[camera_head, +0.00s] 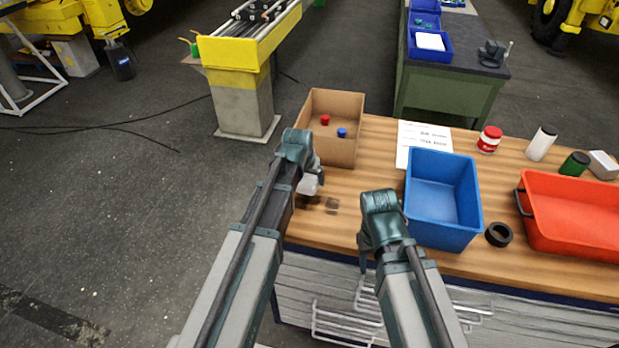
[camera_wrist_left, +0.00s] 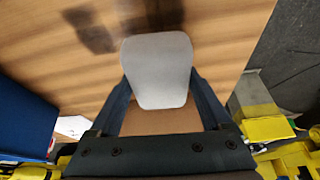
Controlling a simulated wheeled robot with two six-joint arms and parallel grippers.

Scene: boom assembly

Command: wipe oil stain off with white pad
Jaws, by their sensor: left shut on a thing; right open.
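My left gripper (camera_head: 308,180) is shut on the white pad (camera_head: 309,185) over the left part of the wooden table. In the left wrist view the pad (camera_wrist_left: 158,68) sits between the two dark fingers (camera_wrist_left: 160,95). The dark oil stain (camera_head: 320,203) lies on the table just to the lower right of the pad. It also shows as dark smudges in the left wrist view (camera_wrist_left: 92,28), beside the pad's edge. I cannot tell whether the pad touches the table. My right gripper (camera_head: 368,258) is by the table's front edge, its fingers mostly hidden behind its own body.
A cardboard box (camera_head: 345,150) with a red and a blue cap stands behind the left gripper. A blue bin (camera_head: 468,215) stands right of the stain, with a black ring (camera_head: 499,234) and red bin (camera_head: 570,240) further right. A paper sheet (camera_head: 424,134) lies behind the blue bin.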

